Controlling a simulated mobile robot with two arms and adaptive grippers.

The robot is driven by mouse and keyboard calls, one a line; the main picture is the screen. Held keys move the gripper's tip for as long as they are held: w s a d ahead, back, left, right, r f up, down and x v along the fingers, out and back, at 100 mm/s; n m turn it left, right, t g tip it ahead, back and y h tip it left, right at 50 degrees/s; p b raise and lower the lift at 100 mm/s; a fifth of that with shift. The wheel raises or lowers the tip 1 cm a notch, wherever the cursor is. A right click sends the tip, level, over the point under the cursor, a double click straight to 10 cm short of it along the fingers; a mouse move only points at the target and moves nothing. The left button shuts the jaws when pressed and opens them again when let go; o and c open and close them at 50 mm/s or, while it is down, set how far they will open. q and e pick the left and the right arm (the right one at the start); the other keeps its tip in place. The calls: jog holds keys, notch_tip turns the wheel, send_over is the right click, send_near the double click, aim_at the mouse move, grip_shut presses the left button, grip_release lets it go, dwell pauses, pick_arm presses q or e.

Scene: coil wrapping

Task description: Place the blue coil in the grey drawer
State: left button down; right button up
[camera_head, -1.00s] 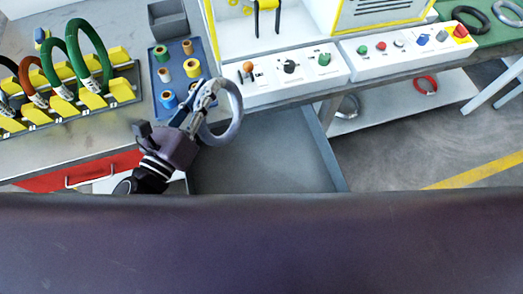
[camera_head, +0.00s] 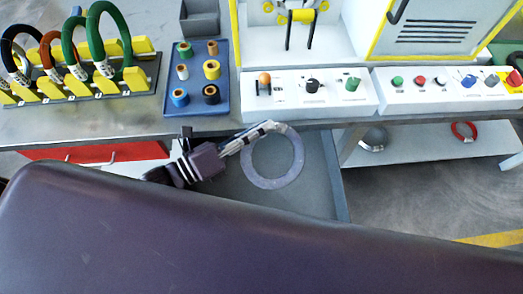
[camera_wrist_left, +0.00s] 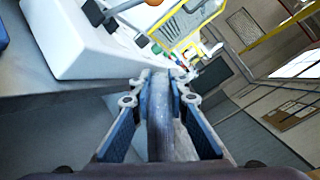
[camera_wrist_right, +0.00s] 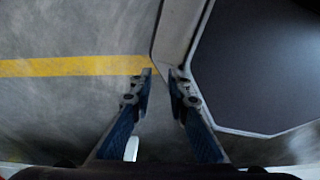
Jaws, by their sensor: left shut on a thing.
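The blue coil (camera_head: 272,184), a grey-blue ring, hangs from my left gripper (camera_head: 274,127). The gripper is shut on its upper edge. In the left wrist view the coil (camera_wrist_left: 160,125) runs between the two fingers. The grey drawer (camera_head: 318,187) is pulled open below the table edge. In the head view the coil lies over the drawer's interior; I cannot tell its height above the floor of it. My large dark body part hides the drawer's front. My right gripper (camera_wrist_right: 160,73) shows only in its wrist view, open with nothing between the fingers.
The table's front edge (camera_head: 100,135) and a white button panel (camera_head: 310,95) border the drawer at the back. A red drawer (camera_head: 95,151) is at left. A blue tray (camera_head: 196,100) of spools and a rack (camera_head: 80,92) of coloured coils stand on the table.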

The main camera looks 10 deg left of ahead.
pick_arm(q)
notch_tip(320, 180, down, 11)
jog(key=b, duration=0.1)
jog(key=shift+r, duration=0.2)
pick_arm(e)
jog(key=shift+w+d+f, duration=0.2)
jog(key=shift+d+f, duration=0.4)
jog(key=shift+d, duration=0.1)
pick_arm(q)
jog(key=shift+d, duration=0.1)
jog(key=shift+f+b, duration=0.5)
jog(key=shift+f, duration=0.05)
pick_arm(e)
jog(key=shift+a+f, duration=0.15)
jog(key=shift+f, duration=0.3)
jog(key=shift+a, duration=0.1)
pick_arm(q)
jog(key=c, duration=1.8)
grip_release()
jog(key=shift+f, duration=0.1)
jog(key=shift+c, duration=0.2)
pick_arm(e)
jog(key=shift+r, duration=0.1)
